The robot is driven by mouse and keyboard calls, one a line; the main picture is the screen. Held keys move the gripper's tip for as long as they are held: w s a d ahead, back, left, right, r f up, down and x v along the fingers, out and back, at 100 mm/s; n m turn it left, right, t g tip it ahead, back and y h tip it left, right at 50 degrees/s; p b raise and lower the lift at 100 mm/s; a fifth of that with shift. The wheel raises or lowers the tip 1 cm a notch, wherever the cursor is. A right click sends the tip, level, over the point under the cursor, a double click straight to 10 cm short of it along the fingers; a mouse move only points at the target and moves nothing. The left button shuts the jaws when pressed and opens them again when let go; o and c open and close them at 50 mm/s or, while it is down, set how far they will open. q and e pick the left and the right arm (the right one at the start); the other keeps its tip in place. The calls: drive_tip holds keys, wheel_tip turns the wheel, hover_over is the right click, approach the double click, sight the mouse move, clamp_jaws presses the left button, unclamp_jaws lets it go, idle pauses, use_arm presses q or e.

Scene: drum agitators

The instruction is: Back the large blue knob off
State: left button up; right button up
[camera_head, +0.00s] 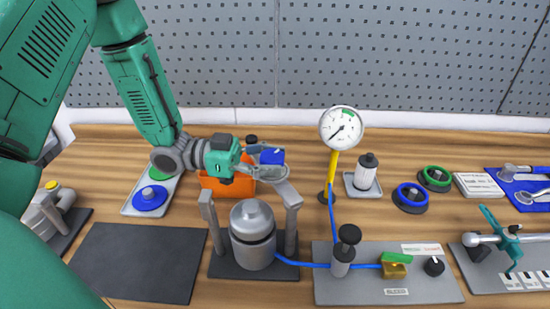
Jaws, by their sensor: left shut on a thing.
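My left gripper (268,168) reaches in from the upper left and is shut on a small blue part (272,156), held above and behind the silver canister. The gripper fingers partly hide this part, so its full shape does not show. The silver canister (252,236) stands upright between two grey posts on a dark base. A round blue knob (150,200) lies on a pale tray at the left, beside a green one (158,173). I cannot tell which blue piece is the large knob. My right gripper is not in view.
An orange bin (213,186) stands behind the canister. A pressure gauge (341,127) rises on a yellow stem. A blue hose runs to a valve panel (340,289). Blue and green rings (410,208) lie at the right. A dark mat (140,262) at the front left is bare.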

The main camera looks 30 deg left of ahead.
sight(273, 154)
use_arm(q)
drive_tip(key=shift+w+n+t+y, duration=0.1)
drive_tip(key=shift+n+t+y, duration=0.9)
drive_tip(key=shift+t, duration=0.5)
drive_tip(key=shift+n+t+y+b, duration=0.35)
drive_tip(key=shift+n+t+y, duration=1.25)
drive_tip(key=shift+t, duration=0.1)
drive_tip(key=o, duration=1.2)
drive_tip(key=shift+a, duration=0.1)
drive_tip(key=shift+r, duration=0.1)
wheel_tip(273, 154, up, 9)
drive_tip(key=shift+w, duration=0.1)
drive_tip(key=shift+r, duration=0.35)
drive_tip(key=shift+a, duration=0.1)
